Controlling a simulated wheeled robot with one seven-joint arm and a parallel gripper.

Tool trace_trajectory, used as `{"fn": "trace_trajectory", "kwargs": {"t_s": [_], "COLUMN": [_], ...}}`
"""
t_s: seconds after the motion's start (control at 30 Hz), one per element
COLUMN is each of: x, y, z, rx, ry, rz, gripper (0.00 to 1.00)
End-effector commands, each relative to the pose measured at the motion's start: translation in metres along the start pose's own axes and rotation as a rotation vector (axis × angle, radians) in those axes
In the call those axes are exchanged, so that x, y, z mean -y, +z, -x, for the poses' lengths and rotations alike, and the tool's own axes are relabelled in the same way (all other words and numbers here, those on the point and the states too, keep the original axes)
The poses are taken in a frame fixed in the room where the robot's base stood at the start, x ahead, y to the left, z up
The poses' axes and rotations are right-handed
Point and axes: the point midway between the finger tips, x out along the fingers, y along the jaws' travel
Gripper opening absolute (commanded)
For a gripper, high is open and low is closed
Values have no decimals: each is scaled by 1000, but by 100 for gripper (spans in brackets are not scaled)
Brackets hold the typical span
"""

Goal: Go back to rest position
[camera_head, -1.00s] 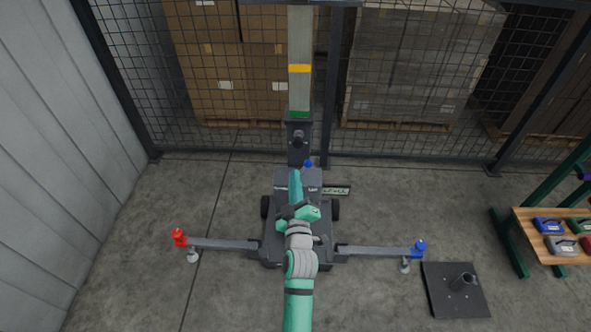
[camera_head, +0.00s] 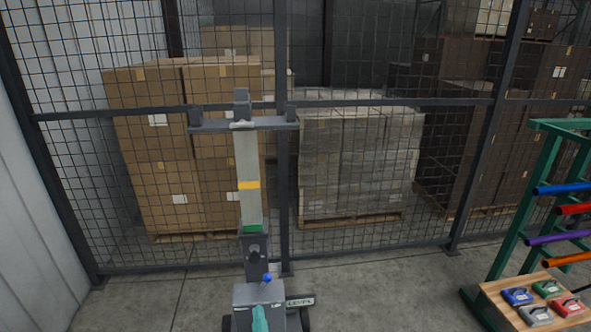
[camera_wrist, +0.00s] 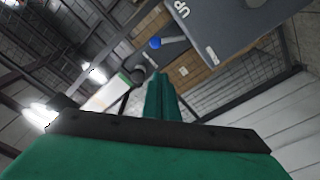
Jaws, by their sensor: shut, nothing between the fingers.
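My gripper (camera_wrist: 160,98) shows in the wrist view as two green fingers, closed together with nothing between them. In the head view only the green tip of my gripper (camera_head: 260,318) shows at the bottom edge, in front of the grey control box (camera_head: 257,293) of a mast lift. The rest of my arm is out of that view. The lever's blue knob (camera_head: 267,279) stands on the box, and the wrist view shows the knob (camera_wrist: 155,43) beside a panel marked "UP" (camera_wrist: 182,10). My fingers look apart from the knob.
The lift's upright mast (camera_head: 249,180) carries a crossbar on top. A wire mesh fence (camera_head: 284,190) stands behind it, with pallets of cardboard boxes (camera_head: 150,150) beyond. A green rack (camera_head: 505,220) with coloured rolls and a wooden shelf is at right. Floor between is clear.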

Motion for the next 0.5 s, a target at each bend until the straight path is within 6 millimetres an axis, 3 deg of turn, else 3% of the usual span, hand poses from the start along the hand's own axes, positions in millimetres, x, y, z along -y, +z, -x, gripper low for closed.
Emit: {"fn": "trace_trajectory", "kwargs": {"t_s": [0.2, 0.5], "x": [24, 37], "y": [33, 56], "z": [80, 189], "rx": [88, 193], "ry": [16, 53], "rz": [-156, -346], "gripper": [0, 0]}}
